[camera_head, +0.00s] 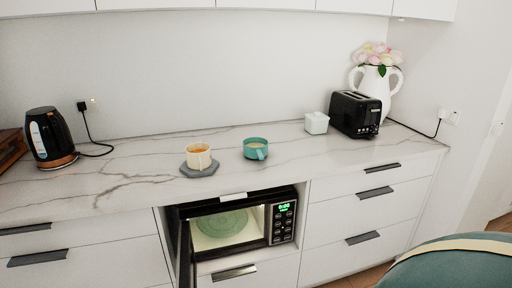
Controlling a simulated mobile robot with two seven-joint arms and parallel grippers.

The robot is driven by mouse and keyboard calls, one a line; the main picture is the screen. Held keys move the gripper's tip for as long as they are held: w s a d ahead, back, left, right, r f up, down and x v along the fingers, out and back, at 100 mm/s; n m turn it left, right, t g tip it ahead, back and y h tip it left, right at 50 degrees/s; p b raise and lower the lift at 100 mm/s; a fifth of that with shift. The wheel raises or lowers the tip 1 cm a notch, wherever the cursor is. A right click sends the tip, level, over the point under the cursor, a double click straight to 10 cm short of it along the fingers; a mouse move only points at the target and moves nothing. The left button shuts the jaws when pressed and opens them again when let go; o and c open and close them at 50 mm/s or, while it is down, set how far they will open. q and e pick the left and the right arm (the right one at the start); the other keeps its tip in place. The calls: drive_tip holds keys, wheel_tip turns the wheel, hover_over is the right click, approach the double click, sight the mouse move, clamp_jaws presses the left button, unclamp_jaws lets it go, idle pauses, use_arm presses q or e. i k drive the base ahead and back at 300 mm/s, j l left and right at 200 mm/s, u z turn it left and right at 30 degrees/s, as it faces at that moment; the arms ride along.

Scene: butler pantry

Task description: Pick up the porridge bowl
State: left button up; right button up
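A teal bowl-shaped vessel (255,148) with a handle at its front stands upright on the marble counter, near the middle. It has pale tan contents and looks most like the porridge bowl, though its contents are too small to be sure of. To its left, a cream cup (198,157) with an orange-brown filling stands on a grey hexagonal coaster (187,170). Neither of my grippers shows in the head view, and nothing touches the teal vessel.
Below the counter (110,180), a microwave (283,222) stands with its door (185,255) open leftward. A kettle (48,137) is left; a white cube container (316,123), black toaster (355,114) and flower vase (377,80) are right. A teal rounded object (460,267) fills the lower right.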

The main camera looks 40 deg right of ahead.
sight(257, 153)
drive_tip(key=z, duration=1.25)
drive_tip(key=i+l+u, duration=0.5)
drive_tip(key=l, duration=0.25)
